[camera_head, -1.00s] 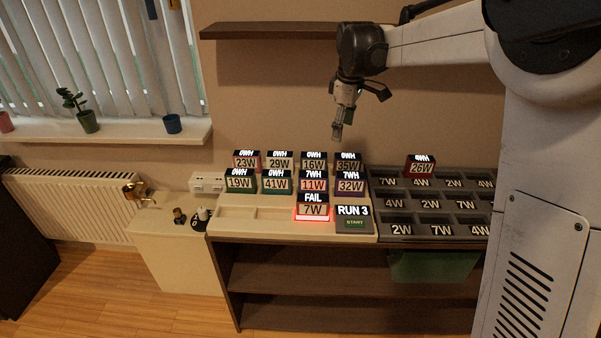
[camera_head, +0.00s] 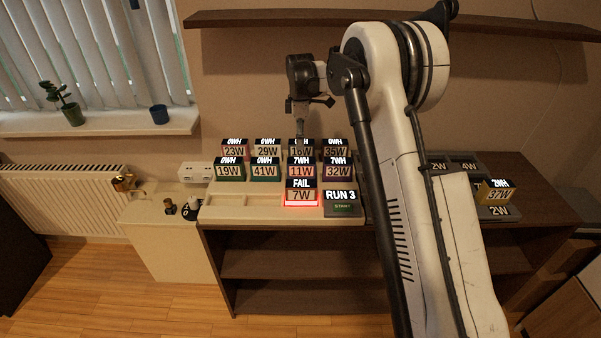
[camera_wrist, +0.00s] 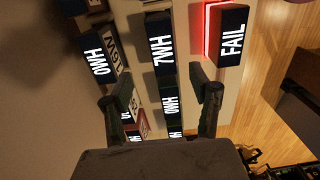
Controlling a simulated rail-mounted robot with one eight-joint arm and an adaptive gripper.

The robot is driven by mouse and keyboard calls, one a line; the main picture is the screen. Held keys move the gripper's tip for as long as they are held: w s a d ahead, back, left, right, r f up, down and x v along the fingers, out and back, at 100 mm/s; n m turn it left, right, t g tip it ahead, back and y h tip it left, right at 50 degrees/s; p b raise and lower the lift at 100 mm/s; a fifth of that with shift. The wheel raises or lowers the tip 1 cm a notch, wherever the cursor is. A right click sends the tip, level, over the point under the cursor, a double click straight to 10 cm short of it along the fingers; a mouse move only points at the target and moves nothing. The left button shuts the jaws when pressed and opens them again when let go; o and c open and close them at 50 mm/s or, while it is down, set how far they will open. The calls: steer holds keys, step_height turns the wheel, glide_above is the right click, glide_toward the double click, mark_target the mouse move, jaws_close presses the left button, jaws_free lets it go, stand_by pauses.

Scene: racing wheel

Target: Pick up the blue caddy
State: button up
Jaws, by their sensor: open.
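Several box-shaped caddies with lit labels stand in rows on a cream rack; no caddy looks clearly blue, and I cannot tell which is the blue one. The 41W caddy (camera_head: 265,170) looks teal, the 19W caddy (camera_head: 229,170) green, the 32W caddy (camera_head: 338,169) purple. My gripper (camera_head: 299,128) points down over the back row, in front of the 16W caddy (camera_head: 301,151), partly hiding it.
The FAIL caddy (camera_head: 300,191), lit red below, and the RUN 3 start panel (camera_head: 341,202) are at the front. A shelf (camera_head: 400,25) runs above. My arm hides much of the dark right rack, where a yellow 37W caddy (camera_head: 495,192) shows. Empty slots (camera_head: 240,214) lie front left.

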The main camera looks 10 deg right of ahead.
glide_above(301, 161)
steer(key=f, duration=0.4)
steer(key=shift+w+f, duration=0.3)
steer(key=shift+w, duration=0.05)
steer(key=shift+s+f, duration=0.15)
steer(key=shift+f, duration=1.2)
steer(key=shift+s+f, duration=0.1)
steer(key=shift+f, duration=1.25)
jaws_close()
